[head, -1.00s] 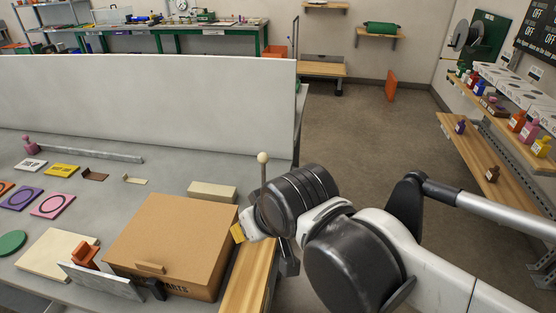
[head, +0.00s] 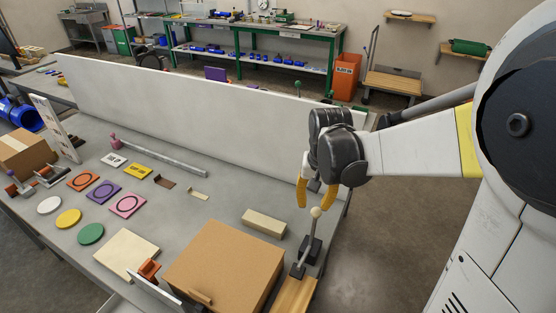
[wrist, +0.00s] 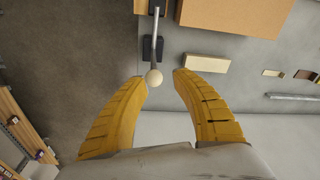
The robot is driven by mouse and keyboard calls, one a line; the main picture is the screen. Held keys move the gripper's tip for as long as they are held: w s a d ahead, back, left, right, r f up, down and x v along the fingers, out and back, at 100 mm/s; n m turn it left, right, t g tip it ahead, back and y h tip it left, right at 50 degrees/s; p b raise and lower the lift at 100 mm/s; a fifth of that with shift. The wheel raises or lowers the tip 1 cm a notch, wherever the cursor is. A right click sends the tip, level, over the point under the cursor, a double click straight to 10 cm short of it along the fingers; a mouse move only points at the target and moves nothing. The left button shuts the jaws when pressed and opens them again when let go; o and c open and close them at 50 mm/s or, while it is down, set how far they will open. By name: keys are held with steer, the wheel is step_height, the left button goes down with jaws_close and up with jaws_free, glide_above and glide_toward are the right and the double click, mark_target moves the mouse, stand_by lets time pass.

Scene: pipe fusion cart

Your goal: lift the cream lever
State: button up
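The cream lever is a grey rod with a cream ball knob (head: 316,212), rising from a dark base (head: 311,250) at the table's right edge. In the head view it stands upright with a slight lean. My gripper (head: 315,205) is above and behind it, with its yellow fingers pointing down and apart. In the wrist view the open gripper (wrist: 159,76) has the cream knob (wrist: 153,78) between its fingertips, nearer the left finger. I see no clear contact with the knob.
A brown cardboard box (head: 225,265) stands left of the lever on a grey table. A cream block (head: 264,222) lies behind the box. A white partition (head: 200,105) runs along the table's back. A wooden strip (head: 293,297) lies in front of the lever. Open floor is to the right.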

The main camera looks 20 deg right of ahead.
mark_target(314, 226)
steer(key=shift+w+d+f+m+g+p, duration=0.15)
steer(key=shift+w+d+m+g+p, duration=0.35)
steer(key=shift+d+p, duration=0.4)
steer(key=shift+w+d+f, duration=0.15)
steer(key=shift+d+f, duration=0.05)
steer(key=shift+f, duration=0.35)
step_height(314, 226, down, 12)
steer(key=b, duration=0.8)
steer(key=shift+a+r, duration=0.1)
steer(key=shift+r, duration=0.05)
steer(key=shift+c, duration=0.5)
